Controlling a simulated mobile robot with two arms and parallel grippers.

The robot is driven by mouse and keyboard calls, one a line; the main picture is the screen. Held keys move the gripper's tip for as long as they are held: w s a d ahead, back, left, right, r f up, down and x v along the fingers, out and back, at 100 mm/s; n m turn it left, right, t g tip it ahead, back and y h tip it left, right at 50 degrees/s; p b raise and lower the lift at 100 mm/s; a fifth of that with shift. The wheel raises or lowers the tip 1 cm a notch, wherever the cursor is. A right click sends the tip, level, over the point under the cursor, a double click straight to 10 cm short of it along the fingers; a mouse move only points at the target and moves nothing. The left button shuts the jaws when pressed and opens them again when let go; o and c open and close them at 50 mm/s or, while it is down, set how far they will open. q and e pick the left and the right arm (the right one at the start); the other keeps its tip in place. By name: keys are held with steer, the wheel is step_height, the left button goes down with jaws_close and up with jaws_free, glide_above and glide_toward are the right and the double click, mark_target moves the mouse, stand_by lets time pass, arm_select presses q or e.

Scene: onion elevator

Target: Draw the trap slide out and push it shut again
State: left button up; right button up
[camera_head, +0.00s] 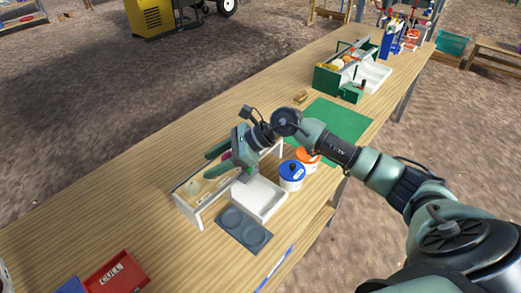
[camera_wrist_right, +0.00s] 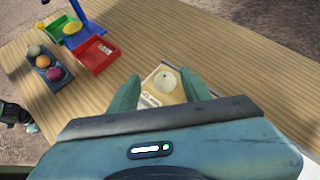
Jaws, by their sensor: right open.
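My right gripper (camera_head: 207,165) is open above a low box with a pale top and white ends (camera_head: 197,211). Its two green fingers are apart, with a small pink-red thing partly visible between or behind them. In the right wrist view the fingers (camera_wrist_right: 160,80) stand either side of the box's pale panel (camera_wrist_right: 153,97), which bears a round pale thing (camera_wrist_right: 166,80). I cannot tell whether they touch it. A white open tray (camera_head: 262,197) adjoins the box. I cannot make out the trap slide; the gripper hides part of the box. My left gripper is not in view.
A grey pad with two round recesses (camera_head: 243,229) lies in front. Blue-lidded (camera_head: 291,176) and orange-lidded (camera_head: 308,160) tubs stand to the right. A green crate (camera_head: 326,82) stands farther back, and a red tray (camera_head: 117,273) at the near left. Bare tabletop lies left of the box.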

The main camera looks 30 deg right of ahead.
steer(key=d+f+n+g+h, duration=0.25)
steer(key=d+h, duration=0.35)
steer(key=d, duration=0.8)
steer(key=p+x, duration=0.1)
steer(key=x, duration=0.2)
steer(key=p+x, duration=0.1)
steer(key=x, duration=0.2)
steer(key=shift+s+a+f+p, duration=0.1)
steer(key=shift+s+f+p, duration=0.05)
steer(key=shift+f+p, duration=0.15)
steer(key=shift+a+f, duration=0.15)
steer(key=shift+f, duration=0.35)
